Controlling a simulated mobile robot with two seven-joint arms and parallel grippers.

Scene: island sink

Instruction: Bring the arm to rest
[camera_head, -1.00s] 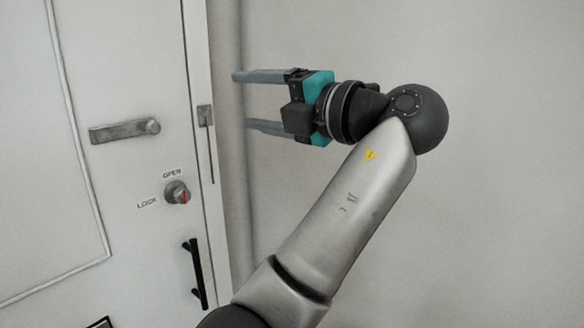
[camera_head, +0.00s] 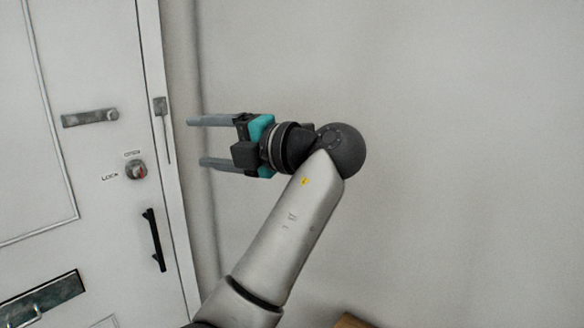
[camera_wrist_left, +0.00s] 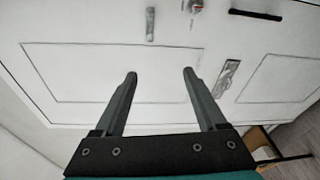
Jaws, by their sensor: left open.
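My left gripper (camera_head: 198,142) is open and empty in the head view. Its two fingers point left, towards a white door, and my forearm slants up to it from the bottom. In the left wrist view the two fingers (camera_wrist_left: 160,76) stand apart with nothing between them, and the white door (camera_wrist_left: 110,60) fills the space beyond. My right gripper is in neither view.
A bare wall (camera_head: 450,130) fills the right. A wooden item (camera_head: 350,321) shows at the bottom edge.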

